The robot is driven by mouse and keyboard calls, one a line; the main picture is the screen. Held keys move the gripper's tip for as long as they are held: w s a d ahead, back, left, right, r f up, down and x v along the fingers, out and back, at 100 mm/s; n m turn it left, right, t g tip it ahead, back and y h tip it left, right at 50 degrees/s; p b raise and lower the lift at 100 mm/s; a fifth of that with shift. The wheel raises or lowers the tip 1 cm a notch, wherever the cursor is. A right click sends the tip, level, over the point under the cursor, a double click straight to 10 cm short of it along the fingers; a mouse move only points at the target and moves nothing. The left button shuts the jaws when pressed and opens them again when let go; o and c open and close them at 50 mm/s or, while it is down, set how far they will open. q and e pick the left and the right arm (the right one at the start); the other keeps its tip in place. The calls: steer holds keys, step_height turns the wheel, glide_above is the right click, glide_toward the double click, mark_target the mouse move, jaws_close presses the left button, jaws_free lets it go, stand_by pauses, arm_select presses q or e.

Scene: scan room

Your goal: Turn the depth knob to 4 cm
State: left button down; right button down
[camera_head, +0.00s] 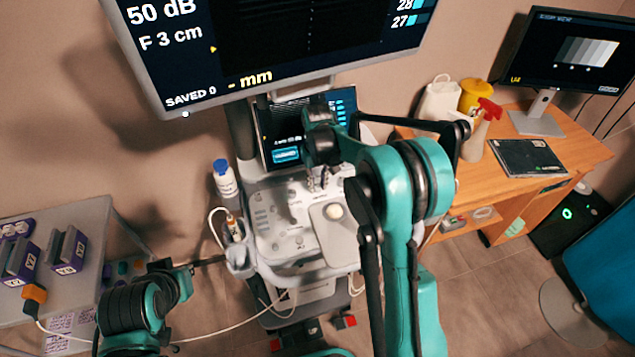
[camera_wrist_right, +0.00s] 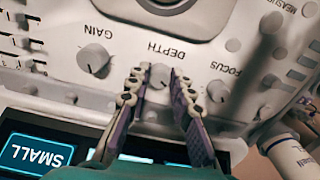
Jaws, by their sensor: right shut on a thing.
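The depth knob (camera_wrist_right: 159,76) is a small grey knob below the DEPTH label in the right wrist view. My right gripper (camera_wrist_right: 156,80) has its two fingers closed on either side of it. In the head view my right gripper (camera_head: 319,182) reaches down to the upper part of the ultrasound console (camera_head: 275,222) and hides the knob. The big monitor (camera_head: 290,40) reads "50 dB", "F 3 cm", "SAVED 0" and "- mm". My left gripper (camera_head: 208,261) is at the lower left, away from the console; its fingers are too unclear to judge.
The gain knob (camera_wrist_right: 93,60) and focus knob (camera_wrist_right: 218,91) flank the depth knob. A small touchscreen (camera_head: 285,150) stands behind the console. A blue-capped bottle (camera_head: 225,180) is at its left. A wooden desk (camera_head: 540,185) is at right, a grey cart (camera_head: 85,285) at left.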

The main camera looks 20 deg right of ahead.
mark_target(318, 186)
stand_by(0.4)
steer(key=c, duration=1.3)
jaws_free()
step_height(318, 186, up, 7)
steer(key=shift+r, duration=0.2)
steer(key=shift+s, duration=0.1)
